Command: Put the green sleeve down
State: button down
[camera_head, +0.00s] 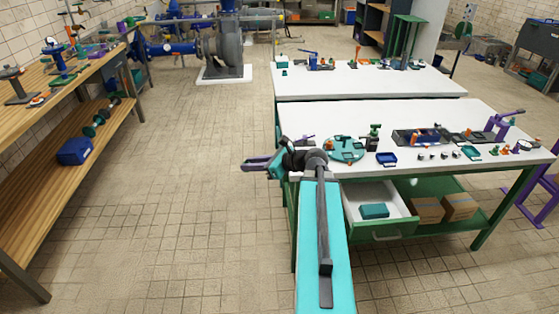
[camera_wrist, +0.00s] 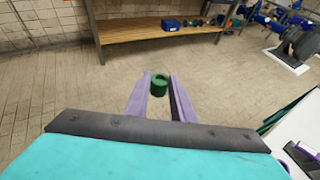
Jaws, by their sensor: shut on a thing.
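The green sleeve (camera_wrist: 158,85) is a short dark green cylinder with a hole in its top. In the wrist view it sits between the two purple fingers of my gripper (camera_wrist: 158,92), which is shut on it. In the head view my gripper (camera_head: 257,163) reaches out left of the near white table, over the floor. The sleeve cannot be made out in the head view. The wrist view shows open floor behind and below the sleeve.
The near white table (camera_head: 350,115) holds a round teal tray (camera_head: 346,149) and several small parts. Its drawer (camera_head: 372,207) is open with a teal box (camera_head: 374,211) inside. A wooden bench (camera_head: 75,150) stands at left. The tiled floor between (camera_head: 190,160) is clear.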

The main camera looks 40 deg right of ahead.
jog(key=w+a+n+g+y, duration=0.2)
jog(key=a+n+y, duration=0.1)
jog(key=a, duration=1.2)
jog(key=w+a+n+g+y, duration=0.2)
jog(key=a+n, duration=0.1)
jog(key=a, duration=1.2)
jog(key=shift+r+y, duration=0.35)
jog(key=shift+y, duration=0.05)
jog(key=shift+w+a+g, duration=0.1)
jog(key=shift+a+g, duration=0.15)
jog(key=shift+g, duration=0.05)
